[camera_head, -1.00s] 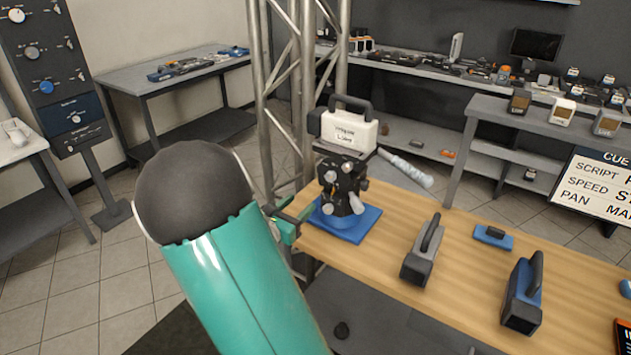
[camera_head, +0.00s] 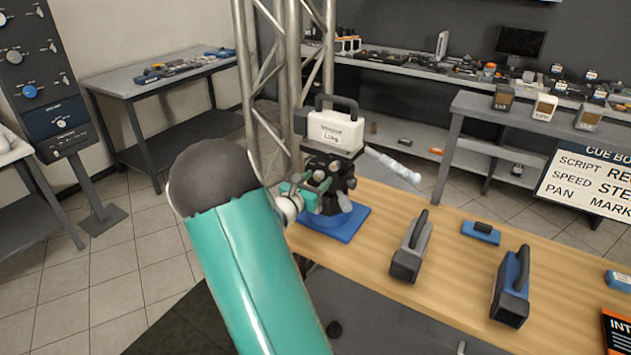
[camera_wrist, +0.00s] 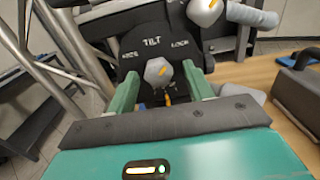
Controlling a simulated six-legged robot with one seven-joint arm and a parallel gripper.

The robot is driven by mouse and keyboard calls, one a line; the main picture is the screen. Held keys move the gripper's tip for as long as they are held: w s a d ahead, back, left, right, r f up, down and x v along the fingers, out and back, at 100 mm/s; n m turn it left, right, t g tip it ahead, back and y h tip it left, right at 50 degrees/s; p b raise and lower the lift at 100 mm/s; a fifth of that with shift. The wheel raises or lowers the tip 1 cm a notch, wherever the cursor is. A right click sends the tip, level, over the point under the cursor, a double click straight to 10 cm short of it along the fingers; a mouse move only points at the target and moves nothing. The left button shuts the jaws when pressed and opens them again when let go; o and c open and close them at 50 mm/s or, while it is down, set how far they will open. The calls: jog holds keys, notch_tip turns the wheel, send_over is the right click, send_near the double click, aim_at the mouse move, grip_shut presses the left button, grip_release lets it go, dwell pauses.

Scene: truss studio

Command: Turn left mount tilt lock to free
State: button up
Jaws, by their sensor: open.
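The left mount (camera_head: 335,172) stands on a blue base plate (camera_head: 338,224) at the left end of the wooden table and carries a white camera-like block (camera_head: 334,131). In the wrist view, its black plate reads TILT (camera_wrist: 152,41), with a small word on each side. Below the lettering is a grey tilt lock knob (camera_wrist: 155,70) with an orange mark. My gripper (camera_wrist: 160,75) is open, its two green fingers on either side of the knob; I cannot tell whether they touch it. In the head view my gripper (camera_head: 308,190) is at the mount's near left side.
A second grey knob with an orange mark (camera_wrist: 205,10) and a grey handle (camera_wrist: 252,16) lie close beyond my fingers. A truss (camera_head: 285,90) rises behind the mount.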

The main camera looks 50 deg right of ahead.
jog(key=c, duration=1)
jog(key=shift+o, duration=0.2)
